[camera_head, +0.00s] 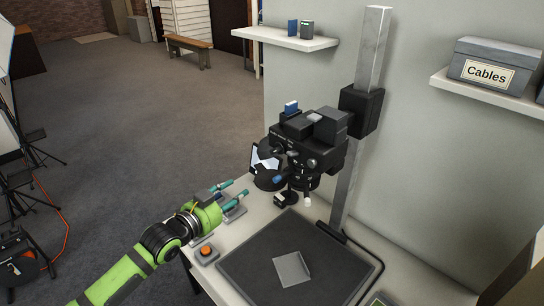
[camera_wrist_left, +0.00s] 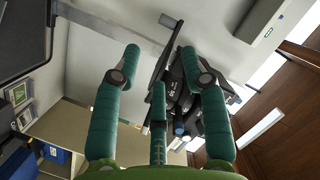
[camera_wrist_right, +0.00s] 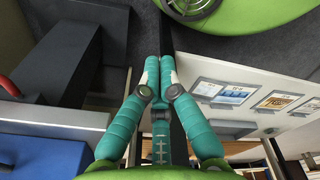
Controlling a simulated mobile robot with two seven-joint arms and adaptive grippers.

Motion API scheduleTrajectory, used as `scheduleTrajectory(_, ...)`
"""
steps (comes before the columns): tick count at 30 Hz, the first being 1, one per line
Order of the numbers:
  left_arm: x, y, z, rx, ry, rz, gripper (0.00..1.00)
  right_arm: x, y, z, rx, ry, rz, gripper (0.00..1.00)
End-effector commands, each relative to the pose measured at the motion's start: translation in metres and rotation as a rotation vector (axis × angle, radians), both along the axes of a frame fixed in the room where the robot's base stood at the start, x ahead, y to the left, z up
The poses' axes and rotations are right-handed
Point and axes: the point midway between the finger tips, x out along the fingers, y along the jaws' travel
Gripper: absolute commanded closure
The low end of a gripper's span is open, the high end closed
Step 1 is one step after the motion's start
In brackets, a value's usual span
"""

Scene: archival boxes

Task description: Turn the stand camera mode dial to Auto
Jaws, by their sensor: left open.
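The black stand camera (camera_head: 318,142) is mounted on the metal column above the copy table. I cannot tell which of its small knobs is the mode dial, and no Auto mark is readable. My left gripper (camera_head: 237,189) is open and empty, to the left of and below the camera, apart from it. In the left wrist view the camera (camera_wrist_left: 178,85) shows past the open fingers of my left gripper (camera_wrist_left: 160,64). My right gripper (camera_wrist_right: 160,64) shows only in the right wrist view, with its fingertips together and nothing seen between them.
The metal column (camera_head: 372,50) rises behind the camera. A dark baseboard (camera_head: 250,270) with a grey sheet (camera_head: 292,269) lies on the table. An orange button box (camera_head: 206,252) is near my left gripper. Shelves hold small boxes and a Cables box (camera_head: 492,66).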

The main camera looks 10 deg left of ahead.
Motion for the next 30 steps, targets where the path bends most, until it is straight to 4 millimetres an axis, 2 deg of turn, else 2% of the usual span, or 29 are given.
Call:
scheduleTrajectory(1,-0.005,-0.014,0.035,0.024,-0.065,-0.056,0.56,0.001,0.004,-0.001,0.005,-0.001,0.0,1.0)
scheduleTrajectory(3,-0.014,-0.031,0.07,0.05,-0.132,-0.118,0.56,0.001,0.009,-0.001,0.012,-0.002,0.0,1.0)
scheduleTrajectory(6,-0.028,-0.048,0.102,0.077,-0.196,-0.181,0.56,0.002,0.016,-0.001,0.021,-0.003,0.0,1.0)
scheduleTrajectory(9,-0.034,-0.058,0.118,0.089,-0.227,-0.211,0.56,0.002,0.019,0.0,0.024,-0.004,0.0,1.0)
scheduleTrajectory(13,-0.027,-0.066,0.125,0.09,-0.237,-0.219,0.56,0.002,0.017,0.006,0.023,-0.004,0.0,1.0)
scheduleTrajectory(24,0.016,-0.094,0.124,0.089,-0.237,-0.218,0.56,0.003,0.007,0.025,0.009,-0.005,-0.004,1.0)
scheduleTrajectory(30,0.022,-0.098,0.121,0.092,-0.236,-0.218,0.56,0.003,0.006,0.025,0.008,-0.005,-0.004,1.0)
